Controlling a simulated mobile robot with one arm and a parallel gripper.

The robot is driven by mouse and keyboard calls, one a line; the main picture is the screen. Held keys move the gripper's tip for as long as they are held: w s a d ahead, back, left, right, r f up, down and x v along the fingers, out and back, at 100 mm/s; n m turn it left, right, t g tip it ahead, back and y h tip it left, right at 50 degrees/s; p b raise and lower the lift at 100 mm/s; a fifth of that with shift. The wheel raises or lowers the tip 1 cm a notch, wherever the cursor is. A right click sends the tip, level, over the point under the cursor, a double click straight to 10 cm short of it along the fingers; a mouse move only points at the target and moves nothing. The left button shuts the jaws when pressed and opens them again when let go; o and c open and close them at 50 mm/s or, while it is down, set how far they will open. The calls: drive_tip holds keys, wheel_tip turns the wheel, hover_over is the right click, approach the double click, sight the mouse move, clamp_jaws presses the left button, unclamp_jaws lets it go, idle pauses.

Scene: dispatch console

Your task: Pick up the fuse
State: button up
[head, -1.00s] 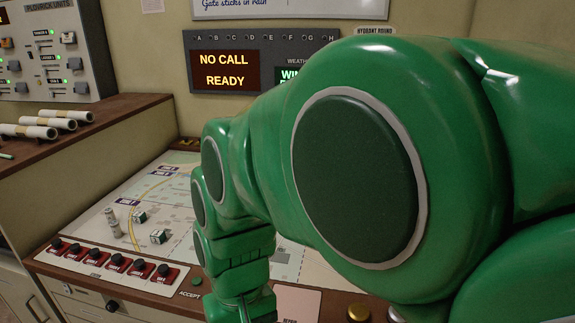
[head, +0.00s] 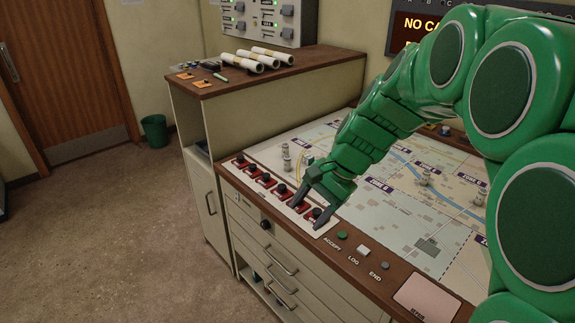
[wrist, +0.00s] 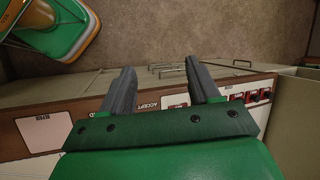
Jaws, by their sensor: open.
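I cannot pick out the fuse with certainty. Small items lie on the brown top of the side cabinet (head: 300,75) at the upper left in the head view: a dark blue-black cluster (head: 196,67), two orange pieces (head: 203,83) and a thin green stick (head: 220,77). They are too small to name surely. My gripper (head: 311,205) is over the console's front edge, by the red switch row (head: 262,180), well to the right of and nearer than those items. In the wrist view its two dark fingers (wrist: 160,82) stand apart with nothing between them.
White paper rolls (head: 258,60) lie on the cabinet top beside the switch panel (head: 265,18). The map console (head: 400,215) carries small standing pieces (head: 286,158). Drawers with handles (head: 280,260) face the open floor (head: 120,240). A green bin (head: 154,132) stands near the wooden door (head: 70,80).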

drive_tip(key=w+a+f+m+t+y, duration=0.1)
drive_tip(key=w+a+m, duration=0.1)
drive_tip(key=w, duration=0.4)
drive_tip(key=w+a+f+m+y, duration=0.1)
drive_tip(key=w+a, duration=0.1)
drive_tip(key=w, duration=0.4)
drive_tip(key=m+t+y, duration=0.4)
drive_tip(key=m+t, duration=0.2)
drive_tip(key=m, duration=0.8)
approach(290, 162)
drive_tip(key=x, duration=0.5)
drive_tip(key=shift+w+a+f, duration=0.1)
drive_tip(key=shift+w+f, duration=0.1)
drive_tip(key=shift+f, duration=0.3)
drive_tip(key=shift+x, duration=1.4)
drive_tip(key=shift+r+x, duration=0.15)
drive_tip(key=shift+x, duration=0.6)
drive_tip(key=shift+r+x, duration=0.1)
drive_tip(key=shift+x, duration=1.7)
drive_tip(key=shift+r, duration=0.1)
drive_tip(key=c, duration=1.1)
drive_tip(key=shift+o, duration=0.2)
